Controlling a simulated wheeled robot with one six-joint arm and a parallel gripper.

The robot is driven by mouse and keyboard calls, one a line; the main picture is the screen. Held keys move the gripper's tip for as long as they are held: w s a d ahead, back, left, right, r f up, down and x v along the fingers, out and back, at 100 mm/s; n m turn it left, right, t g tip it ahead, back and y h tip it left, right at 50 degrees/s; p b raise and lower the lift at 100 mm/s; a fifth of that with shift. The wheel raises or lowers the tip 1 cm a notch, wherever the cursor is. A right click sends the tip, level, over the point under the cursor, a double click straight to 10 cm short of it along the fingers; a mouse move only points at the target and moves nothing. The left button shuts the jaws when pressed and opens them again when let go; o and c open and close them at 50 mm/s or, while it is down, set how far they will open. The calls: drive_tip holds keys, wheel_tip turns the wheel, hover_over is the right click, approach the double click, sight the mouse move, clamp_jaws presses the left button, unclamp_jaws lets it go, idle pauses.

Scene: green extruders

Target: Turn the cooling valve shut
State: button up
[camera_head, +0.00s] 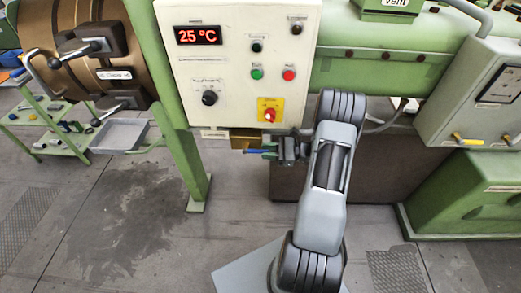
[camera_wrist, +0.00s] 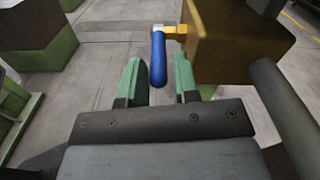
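The cooling valve appears as a blue lever handle (camera_wrist: 158,62) on a small brass-coloured stem (camera_wrist: 178,33), which comes out of a brown-gold block (camera_wrist: 232,42). In the head view the blue handle (camera_head: 255,151) shows just below the control panel, largely hidden by my gripper (camera_head: 268,150). In the wrist view my gripper (camera_wrist: 159,75) is open, its two green fingers on either side of the handle's lower end. Gaps show on both sides, so the fingers do not grip it. How deep the handle sits between them is hard to tell.
The control panel (camera_head: 240,85) with a 25 °C display (camera_head: 198,35) hangs directly above my gripper. A green post (camera_head: 175,110) stands to the left.

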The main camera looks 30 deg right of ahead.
drive_tip(key=shift+x, duration=1.05)
clamp_jaws()
